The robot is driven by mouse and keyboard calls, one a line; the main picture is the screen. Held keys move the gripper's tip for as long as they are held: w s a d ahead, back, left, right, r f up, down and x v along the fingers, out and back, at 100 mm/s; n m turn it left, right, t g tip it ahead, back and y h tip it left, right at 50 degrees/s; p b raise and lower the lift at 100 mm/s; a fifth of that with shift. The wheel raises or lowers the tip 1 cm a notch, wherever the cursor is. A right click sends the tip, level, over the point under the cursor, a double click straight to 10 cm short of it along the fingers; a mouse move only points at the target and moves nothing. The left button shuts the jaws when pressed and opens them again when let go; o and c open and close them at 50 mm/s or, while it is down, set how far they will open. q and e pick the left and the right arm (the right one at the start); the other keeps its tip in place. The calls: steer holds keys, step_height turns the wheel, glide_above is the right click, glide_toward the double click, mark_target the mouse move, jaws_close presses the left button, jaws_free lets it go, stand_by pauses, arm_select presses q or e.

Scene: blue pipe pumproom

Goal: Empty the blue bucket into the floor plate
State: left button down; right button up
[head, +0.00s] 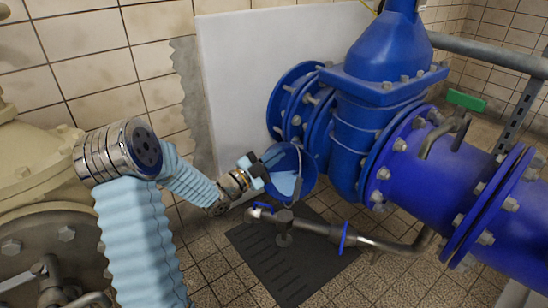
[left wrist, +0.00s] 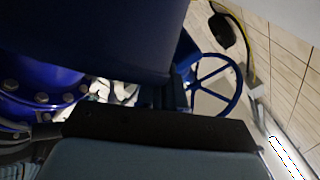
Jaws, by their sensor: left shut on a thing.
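The blue bucket (head: 309,176) hangs in the middle of the head view, with its open top partly toward me and something pale blue inside. My left gripper (head: 267,166) is shut on the bucket at its left side. In the left wrist view, a large dark blue surface (left wrist: 110,35), which looks like the bucket, stands close beyond the gripper. The dark floor plate (head: 272,270) lies on the tiles, lower in the picture than the bucket. A thin pipe hides part of the plate. My right gripper is in neither view.
A big blue valve and pipe (head: 430,165) stand just right of the bucket. A thin metal pipe with blue handles (head: 320,230) crosses over the plate. A white panel (head: 235,80) leans behind. A cream pipe body (head: 35,150) stands at left. A blue handwheel (left wrist: 215,85) shows in the left wrist view.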

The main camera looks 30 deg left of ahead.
arm_select(q)
steer(key=shift+s+d+f+m+t+h+b, duration=0.25)
steer(key=shift+s+d+f+m+h+b, duration=0.15)
steer(key=shift+s+d+f+m+b, duration=0.3)
steer(key=shift+s+d+f+m+t+h+b, duration=0.25)
steer(key=shift+s+d+f+m+h+b, duration=0.15)
steer(key=shift+s+f+m+b, duration=0.35)
steer(key=s+d+f+m+h, duration=0.3)
steer(key=s+m+h, duration=0.1)
steer(key=m, duration=0.2)
steer(key=shift+f, duration=0.25)
steer(key=shift+d, duration=0.1)
stand_by(0.4)
